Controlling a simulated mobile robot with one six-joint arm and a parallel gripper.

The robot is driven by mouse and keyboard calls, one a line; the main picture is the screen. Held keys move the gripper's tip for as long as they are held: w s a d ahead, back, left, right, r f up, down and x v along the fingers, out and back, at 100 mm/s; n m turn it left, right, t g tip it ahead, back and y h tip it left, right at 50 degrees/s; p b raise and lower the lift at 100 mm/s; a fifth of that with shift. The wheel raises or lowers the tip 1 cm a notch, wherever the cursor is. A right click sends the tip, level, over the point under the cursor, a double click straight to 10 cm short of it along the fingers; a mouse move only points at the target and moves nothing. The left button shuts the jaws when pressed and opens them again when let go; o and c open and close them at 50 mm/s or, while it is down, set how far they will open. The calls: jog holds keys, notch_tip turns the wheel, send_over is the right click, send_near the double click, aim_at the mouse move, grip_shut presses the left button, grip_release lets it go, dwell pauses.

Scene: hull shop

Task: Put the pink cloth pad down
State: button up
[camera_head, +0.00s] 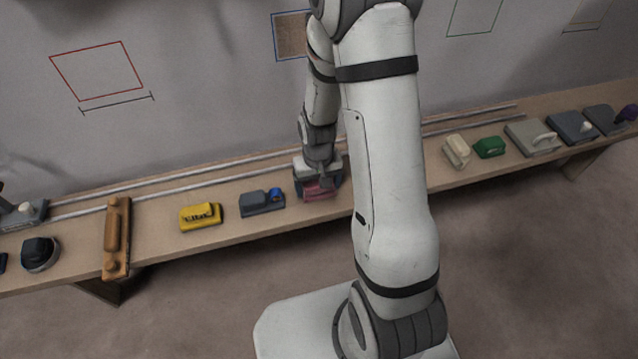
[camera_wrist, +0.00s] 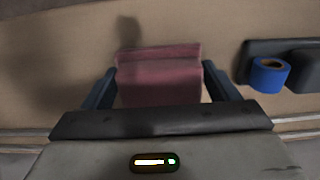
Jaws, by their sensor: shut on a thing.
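The pink cloth pad (camera_head: 318,191) is at my gripper (camera_head: 318,180), over the wooden bench. In the wrist view the pink pad (camera_wrist: 160,78) fills the space between the two dark fingers of my gripper (camera_wrist: 160,88), which is shut on it. A shadow lies on the bench beside the pad in the wrist view. I cannot tell whether the pad touches the bench or is slightly above it.
A grey block (camera_head: 262,203) with a blue tape roll (camera_wrist: 269,75) lies close to the pad. A yellow block (camera_head: 200,216) and a wooden plane (camera_head: 116,238) stand further left. Cream (camera_head: 456,151) and green (camera_head: 489,147) blocks stand to the right. Rails run behind.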

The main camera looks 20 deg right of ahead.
jog(key=shift+f, duration=0.1)
jog(key=shift+f, duration=0.15)
jog(key=o, duration=0.8)
notch_tip(320, 180, up, 12)
jog(key=p, duration=0.2)
notch_tip(320, 180, up, 8)
send_over(318, 182)
jog(key=s, duration=0.4)
jog(key=s+r, duration=0.2)
jog(key=s, duration=0.1)
jog(key=s+r+t, duration=0.1)
jog(key=s+r, duration=0.1)
jog(key=s, duration=0.1)
jog(key=s+r+t, duration=0.1)
jog(key=s+r, duration=0.2)
jog(key=shift+s+d, duration=0.2)
jog(key=shift+d, duration=0.05)
